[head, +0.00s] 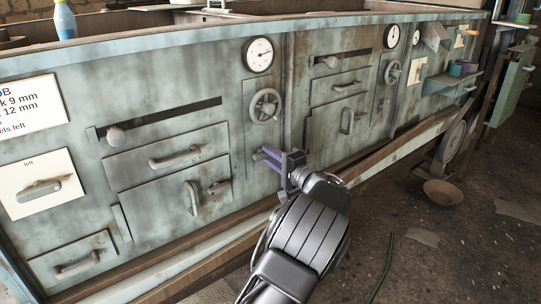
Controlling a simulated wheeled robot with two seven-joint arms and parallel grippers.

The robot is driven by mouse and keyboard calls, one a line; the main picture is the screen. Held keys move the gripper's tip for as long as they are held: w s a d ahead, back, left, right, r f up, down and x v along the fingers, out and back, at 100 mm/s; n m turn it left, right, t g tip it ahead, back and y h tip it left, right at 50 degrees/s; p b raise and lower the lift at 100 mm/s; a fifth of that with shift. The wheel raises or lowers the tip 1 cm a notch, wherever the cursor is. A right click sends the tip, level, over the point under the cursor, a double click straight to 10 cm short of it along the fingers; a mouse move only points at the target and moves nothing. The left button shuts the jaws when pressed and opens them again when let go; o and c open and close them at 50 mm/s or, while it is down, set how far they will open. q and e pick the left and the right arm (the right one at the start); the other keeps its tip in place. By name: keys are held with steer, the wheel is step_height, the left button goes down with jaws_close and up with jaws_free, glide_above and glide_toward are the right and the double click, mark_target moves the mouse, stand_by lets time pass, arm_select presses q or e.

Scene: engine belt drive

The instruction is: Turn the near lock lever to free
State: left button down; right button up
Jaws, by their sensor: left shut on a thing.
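My left gripper (265,156) reaches up from the bottom to the green front panel. Its purple-grey fingers are shut at the narrow plate below the near handwheel (265,104). What they hold seems to be the near lock lever, but the fingers hide it, so its angle and any marks beside it cannot be made out. My right gripper is not in view.
A round gauge (259,55) sits above the near handwheel. To the left are a slotted knob (116,137), drawer handles and a plate labelled "left" (40,185). A second handwheel (392,72) is farther right. A bowl (441,193) lies on the open floor.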

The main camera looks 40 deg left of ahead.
arm_select(q)
steer(key=shift+f, duration=0.1)
steer(key=c, duration=1.3)
jaws_free()
steer(key=p+v, duration=0.1)
steer(key=v, duration=0.6)
steer(key=shift+s+d, duration=0.15)
steer(key=shift+d, duration=0.25)
